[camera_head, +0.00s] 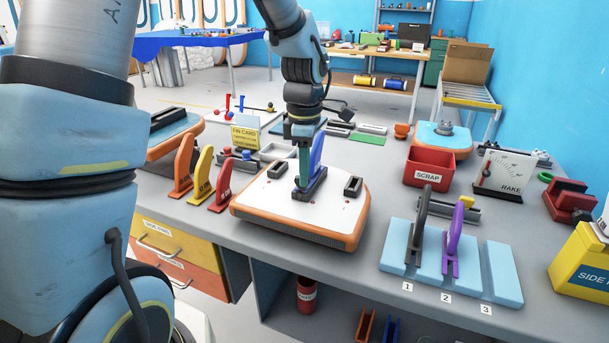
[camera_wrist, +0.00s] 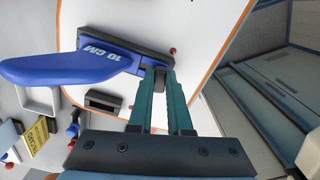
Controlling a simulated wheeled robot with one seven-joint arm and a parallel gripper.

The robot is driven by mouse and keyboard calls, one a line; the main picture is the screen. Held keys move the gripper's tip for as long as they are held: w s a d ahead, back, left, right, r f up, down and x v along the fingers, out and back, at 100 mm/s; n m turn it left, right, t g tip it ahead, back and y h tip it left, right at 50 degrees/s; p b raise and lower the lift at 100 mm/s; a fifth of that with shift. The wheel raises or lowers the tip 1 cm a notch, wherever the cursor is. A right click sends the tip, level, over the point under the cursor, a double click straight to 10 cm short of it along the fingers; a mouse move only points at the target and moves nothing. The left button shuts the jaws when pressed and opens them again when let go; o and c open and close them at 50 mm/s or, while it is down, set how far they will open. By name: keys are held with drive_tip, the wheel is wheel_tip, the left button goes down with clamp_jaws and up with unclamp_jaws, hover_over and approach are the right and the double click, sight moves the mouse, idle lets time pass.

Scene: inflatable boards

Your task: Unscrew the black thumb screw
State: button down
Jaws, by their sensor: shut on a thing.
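The white board (camera_head: 262,195) with an orange edge lies on the grey bench. A black fin box (camera_head: 318,186) sits at its middle, with a blue fin (camera_head: 317,150) standing in it. The wrist view shows the fin (camera_wrist: 60,68), marked "10 CM", lying along the fin box (camera_wrist: 125,38). My gripper (camera_head: 302,184) points down at the near end of the box. In the wrist view my gripper (camera_wrist: 160,82) is shut on a small black piece, the black thumb screw (camera_wrist: 160,77), at the box's end. The fingers hide most of the screw.
Orange, yellow and red fins (camera_head: 202,175) stand left of the board. Smaller black side boxes (camera_head: 353,186) flank the middle box. A light blue rack (camera_head: 400,232) on the right holds a dark and a purple fin. A red SCRAP bin (camera_head: 428,166) stands behind it.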

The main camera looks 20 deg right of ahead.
idle(0.3)
drive_tip(key=n, duration=0.3)
drive_tip(key=shift+n, duration=0.4)
drive_tip(key=shift+r+n+p, duration=0.1)
drive_tip(key=shift+n+p, duration=0.25)
drive_tip(key=shift+n, duration=0.15)
drive_tip(key=shift+w+n+p, duration=0.1)
drive_tip(key=shift+n+p, duration=0.35)
drive_tip(key=shift+n, duration=0.75)
drive_tip(key=shift+n+p, duration=1.1)
drive_tip(key=shift+n, duration=0.5)
